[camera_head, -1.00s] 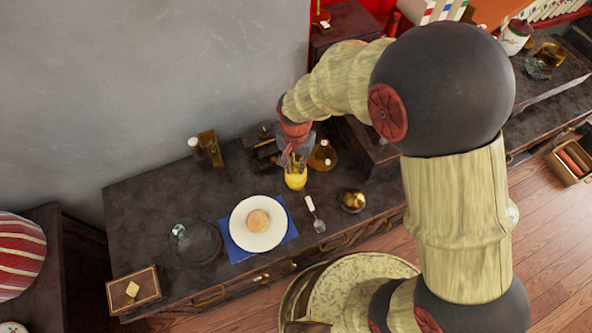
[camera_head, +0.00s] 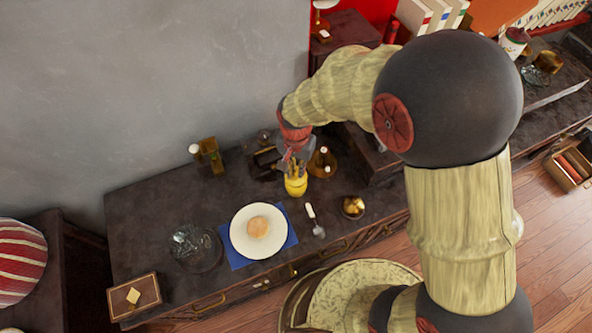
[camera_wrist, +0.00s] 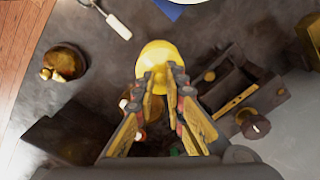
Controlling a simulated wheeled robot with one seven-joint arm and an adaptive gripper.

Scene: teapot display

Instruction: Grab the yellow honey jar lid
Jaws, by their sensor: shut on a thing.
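The yellow honey jar lid (camera_wrist: 158,58) shows in the wrist view as a rounded yellow top just beyond my fingertips. My gripper (camera_wrist: 161,76) has its two fingers close together on the near side of it, shut on it. In the head view the yellow thing (camera_head: 296,187) stands on the dark cabinet top, with my gripper (camera_head: 295,170) directly above and touching it. The fingers hide part of it, and I cannot tell whether a jar is below the lid.
A white plate (camera_head: 240,240) with a bun (camera_head: 258,228) lies on a blue napkin (camera_head: 291,238). A white-handled utensil (camera_head: 315,222), a brass bowl (camera_head: 352,207), a glass dish (camera_head: 194,249) and a wooden box (camera_head: 134,296) are around. A bottle (camera_head: 322,162) stands close at right.

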